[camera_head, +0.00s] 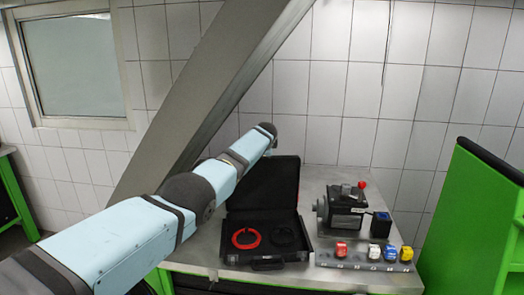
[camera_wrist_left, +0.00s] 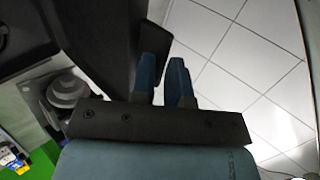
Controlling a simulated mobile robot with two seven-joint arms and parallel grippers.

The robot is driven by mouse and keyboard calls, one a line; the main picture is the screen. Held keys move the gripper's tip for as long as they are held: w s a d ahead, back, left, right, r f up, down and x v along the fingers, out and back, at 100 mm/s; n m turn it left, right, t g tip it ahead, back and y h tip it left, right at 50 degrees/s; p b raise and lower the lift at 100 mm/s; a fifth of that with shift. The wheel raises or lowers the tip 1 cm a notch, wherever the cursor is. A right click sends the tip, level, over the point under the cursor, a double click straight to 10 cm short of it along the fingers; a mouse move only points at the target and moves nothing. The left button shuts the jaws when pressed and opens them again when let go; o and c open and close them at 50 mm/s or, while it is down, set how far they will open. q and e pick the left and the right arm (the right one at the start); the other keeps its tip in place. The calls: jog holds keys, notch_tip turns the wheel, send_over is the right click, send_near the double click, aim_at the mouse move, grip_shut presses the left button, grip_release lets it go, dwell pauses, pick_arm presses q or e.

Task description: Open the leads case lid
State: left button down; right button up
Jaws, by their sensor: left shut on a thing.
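The leads case (camera_head: 270,262) lies on the bench with its black lid (camera_head: 262,185) raised, standing roughly upright at the back. A red coiled lead (camera_head: 246,238) and a black coiled lead (camera_head: 283,236) lie inside. My left arm reaches in to the lid's upper edge, and its own wrist hides the fingers in the head view. In the left wrist view my left gripper (camera_wrist_left: 164,68) has two blue fingers close together, shut on the edge of the dark lid (camera_wrist_left: 155,38). The exact contact is partly hidden. My right gripper is not in view.
Right of the case stands a dark pump (camera_head: 345,208) with a red knob, next to a small dark blue-topped box (camera_head: 381,224). In front is a strip (camera_head: 355,263) with red, white, blue and yellow blocks. A green panel (camera_head: 475,215) stands at the right. A tiled wall is behind.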

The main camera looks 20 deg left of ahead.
pick_arm(q)
jog(key=shift+w+a+f, duration=0.1)
jog(key=shift+w+f, duration=0.05)
jog(key=shift+f, duration=0.05)
dwell(0.4)
jog(key=c, duration=1.4)
grip_release()
jog(key=shift+o, duration=0.8)
jog(key=shift+w+f, duration=0.1)
jog(key=p+v, duration=0.3)
jog(key=v, duration=1)
jog(key=shift+r, duration=0.4)
